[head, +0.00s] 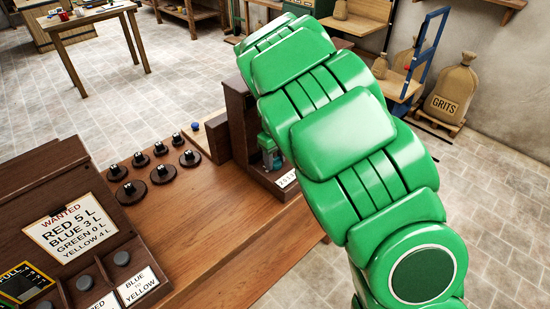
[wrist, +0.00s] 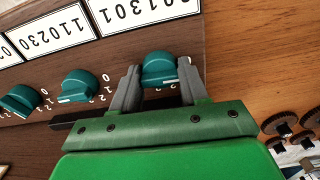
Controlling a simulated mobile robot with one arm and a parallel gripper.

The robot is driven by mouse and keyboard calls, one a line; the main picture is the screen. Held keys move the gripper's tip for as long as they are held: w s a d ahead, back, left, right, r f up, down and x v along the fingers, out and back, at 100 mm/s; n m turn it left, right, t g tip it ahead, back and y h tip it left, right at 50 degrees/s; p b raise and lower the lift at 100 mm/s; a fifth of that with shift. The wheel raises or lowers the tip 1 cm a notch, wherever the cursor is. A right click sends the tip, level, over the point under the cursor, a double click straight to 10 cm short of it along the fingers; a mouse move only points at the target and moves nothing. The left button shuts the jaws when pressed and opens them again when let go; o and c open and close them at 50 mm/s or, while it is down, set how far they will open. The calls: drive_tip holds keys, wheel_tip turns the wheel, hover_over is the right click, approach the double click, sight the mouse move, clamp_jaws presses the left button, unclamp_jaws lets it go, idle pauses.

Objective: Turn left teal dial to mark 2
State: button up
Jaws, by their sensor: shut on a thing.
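In the wrist view, three teal dials sit in a row on a dark wooden panel (wrist: 222,30), with number cards upside down above them. My gripper (wrist: 158,70) has its two grey fingers on either side of the rightmost dial (wrist: 160,68), shut on it. By the upside-down cards, this is the left dial. A white line shows along its lower edge; the mark it points to cannot be read. The middle dial (wrist: 80,84) and the other end dial (wrist: 20,100) are free. In the head view my green arm hides the gripper and dials.
In the head view, several dark knobs (head: 160,174) stand on the wooden bench (head: 215,225). A WANTED card (head: 70,228) is on a box at left. A grits sack (head: 452,92) and blue hand truck (head: 424,55) stand at right. Tiled floor is open beyond the bench.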

sight(275, 158)
drive_tip(key=m, duration=1.3)
drive_tip(key=shift+m, duration=0.3)
idle(0.3)
drive_tip(key=o, duration=1.1)
drive_tip(key=shift+r, duration=0.1)
wheel_tip(275, 158, up, 7)
drive_tip(key=shift+r, duration=0.3)
